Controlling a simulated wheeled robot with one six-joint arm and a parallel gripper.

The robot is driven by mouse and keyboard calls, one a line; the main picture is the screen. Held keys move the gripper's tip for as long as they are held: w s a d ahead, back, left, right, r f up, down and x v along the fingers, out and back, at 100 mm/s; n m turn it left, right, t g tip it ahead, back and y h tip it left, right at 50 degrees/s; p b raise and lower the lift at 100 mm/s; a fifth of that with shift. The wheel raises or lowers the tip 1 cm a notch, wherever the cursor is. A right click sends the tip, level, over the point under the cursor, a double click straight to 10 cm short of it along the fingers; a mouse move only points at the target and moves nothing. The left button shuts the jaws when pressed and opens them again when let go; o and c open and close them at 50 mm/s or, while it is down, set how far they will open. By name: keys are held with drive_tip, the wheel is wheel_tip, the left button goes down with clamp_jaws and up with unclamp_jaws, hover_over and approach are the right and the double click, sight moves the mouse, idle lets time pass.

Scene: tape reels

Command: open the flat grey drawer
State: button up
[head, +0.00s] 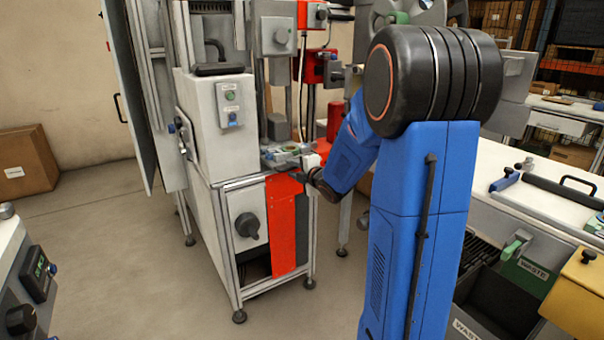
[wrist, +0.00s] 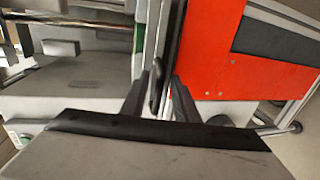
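My gripper (wrist: 161,95) is at the front of the white machine, just above its red panel (head: 282,225). In the wrist view its two dark fingers are apart, with a dark, narrow handle-like piece (wrist: 156,82) between their tips. The left finger appears close to this piece, and a gap shows on the right; I cannot tell whether either touches. A narrow grey strip (wrist: 170,35) beside the red panel looks like the front of the flat grey drawer. In the head view my wrist largely hides the drawer front, so how far it stands open cannot be told.
A black round knob (head: 247,225) sits left of the red panel. A work table (head: 535,165) with a black-handled board is at the right, above a dark waste bin (head: 495,305). A cardboard box (head: 25,170) stands at the left wall. The floor before the machine is clear.

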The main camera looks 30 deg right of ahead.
drive_tip(key=v, duration=1.7)
drive_tip(key=s+a+f+m+g, duration=0.3)
drive_tip(key=s+a+m+g, duration=0.2)
drive_tip(key=s+a+m, duration=0.4)
drive_tip(key=s+a+f+m+g, duration=0.2)
drive_tip(key=s+a+m+g, duration=0.3)
drive_tip(key=s, duration=1.3)
drive_tip(key=a+m, duration=0.4)
drive_tip(key=a, duration=0.1)
drive_tip(key=shift+a+f+g, duration=0.15)
drive_tip(key=shift+f+g, duration=0.2)
drive_tip(key=shift+g, duration=0.05)
